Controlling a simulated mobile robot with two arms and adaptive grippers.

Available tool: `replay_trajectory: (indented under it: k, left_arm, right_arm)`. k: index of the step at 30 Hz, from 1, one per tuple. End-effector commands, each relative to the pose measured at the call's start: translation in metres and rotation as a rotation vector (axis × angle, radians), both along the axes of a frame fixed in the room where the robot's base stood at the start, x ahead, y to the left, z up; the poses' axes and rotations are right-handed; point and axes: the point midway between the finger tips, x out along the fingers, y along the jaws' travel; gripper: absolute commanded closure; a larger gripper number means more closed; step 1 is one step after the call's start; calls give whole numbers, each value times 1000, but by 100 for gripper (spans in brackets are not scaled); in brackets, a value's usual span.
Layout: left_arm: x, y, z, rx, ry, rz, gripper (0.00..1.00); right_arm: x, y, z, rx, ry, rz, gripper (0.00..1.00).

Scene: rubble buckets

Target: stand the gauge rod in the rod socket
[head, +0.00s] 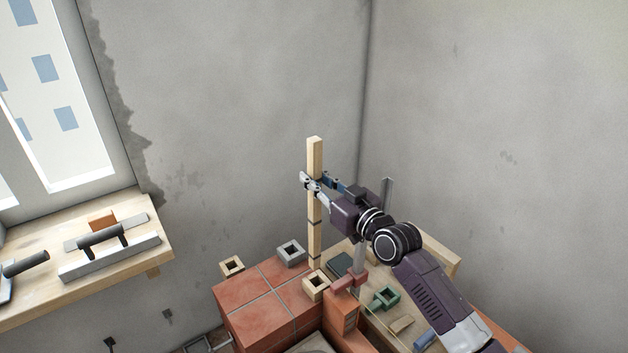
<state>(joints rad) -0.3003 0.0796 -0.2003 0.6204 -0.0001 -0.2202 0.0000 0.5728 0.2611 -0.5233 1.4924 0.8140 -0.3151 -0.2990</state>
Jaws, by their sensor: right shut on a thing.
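The gauge rod (314,240) is a long pale wooden bar with dark bands, standing upright. My right gripper (312,186) is shut on its upper part. The rod's lower end is just above or behind a pale, square, hollow socket (316,284) at the corner of red tiled blocks; I cannot tell whether it is inside. Which one is the rod socket is not clear from the picture. My left gripper is not in view.
The red tiled blocks (262,302) stand below the rod. A wooden sill (150,246) with trowels is at left. Grey walls meet behind the rod.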

Motion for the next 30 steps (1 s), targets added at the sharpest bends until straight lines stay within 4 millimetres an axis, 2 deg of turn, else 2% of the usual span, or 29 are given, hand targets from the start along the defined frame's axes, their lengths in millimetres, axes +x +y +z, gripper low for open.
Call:
replay_trajectory:
  k: [19,23,30]
  left_arm:
    - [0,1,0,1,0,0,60]
    - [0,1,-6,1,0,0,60]
    - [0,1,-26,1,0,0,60]
  right_arm:
    - [1,-1,2,1,-2,-1,100]
    - [1,-1,-4,1,-1,-1,100]
    - [1,-1,-26,2,-1,-2,100]
